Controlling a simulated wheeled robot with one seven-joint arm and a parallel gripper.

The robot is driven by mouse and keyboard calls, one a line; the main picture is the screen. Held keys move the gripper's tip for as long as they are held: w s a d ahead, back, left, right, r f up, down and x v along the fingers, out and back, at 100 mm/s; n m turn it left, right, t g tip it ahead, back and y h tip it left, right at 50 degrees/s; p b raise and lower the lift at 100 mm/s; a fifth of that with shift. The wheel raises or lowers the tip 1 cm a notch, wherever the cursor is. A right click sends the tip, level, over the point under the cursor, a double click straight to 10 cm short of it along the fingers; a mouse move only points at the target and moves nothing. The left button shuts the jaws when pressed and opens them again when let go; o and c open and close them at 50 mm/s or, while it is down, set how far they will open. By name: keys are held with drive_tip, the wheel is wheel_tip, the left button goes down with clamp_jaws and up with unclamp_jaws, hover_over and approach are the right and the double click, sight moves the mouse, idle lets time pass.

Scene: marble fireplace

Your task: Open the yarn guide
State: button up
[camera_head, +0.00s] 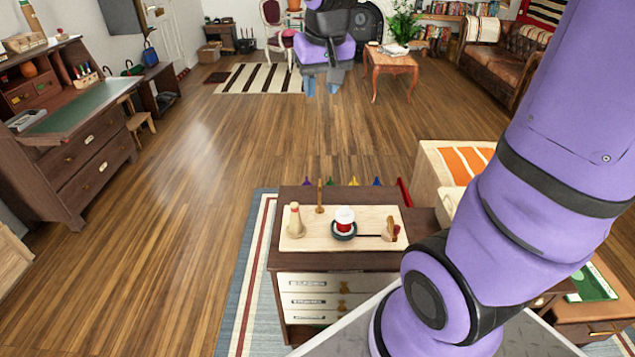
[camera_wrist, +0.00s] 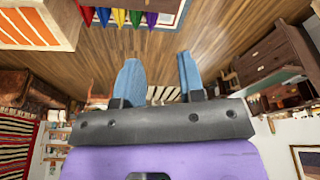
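A light wooden board (camera_head: 365,219) lies on top of a small dark cabinet (camera_head: 333,261) in the head view. On it stand a red and white spool (camera_head: 344,222) in a dark round base, a pale peg-shaped piece (camera_head: 295,220) at left, and a brown wooden piece (camera_head: 390,229) at right with a thin dark rod reaching toward the spool. A slim golden-brown post (camera_head: 319,197) stands at the back. I cannot tell which part is the yarn guide. My gripper (camera_head: 322,88) is high and far beyond the cabinet, with its blue fingers apart and empty; they also show in the wrist view (camera_wrist: 160,78).
Several coloured cones (camera_wrist: 118,17) line the cabinet's far edge. A pale box with an orange striped top (camera_head: 466,164) stands to its right. A dark desk (camera_head: 75,130) is at left. The wooden floor (camera_head: 200,190) between is clear.

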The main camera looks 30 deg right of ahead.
drive_tip(key=w+d+f+m+g, duration=0.2)
drive_tip(key=w+d+f, duration=0.3)
drive_tip(key=w+f, duration=0.55)
drive_tip(key=m+g+y, duration=0.1)
drive_tip(key=m, duration=0.1)
hover_over(320, 182)
wheel_tip(320, 182, down, 19)
wheel_tip(320, 182, down, 10)
drive_tip(key=shift+a+f, duration=0.1)
drive_tip(key=shift+f, duration=0.1)
clamp_jaws()
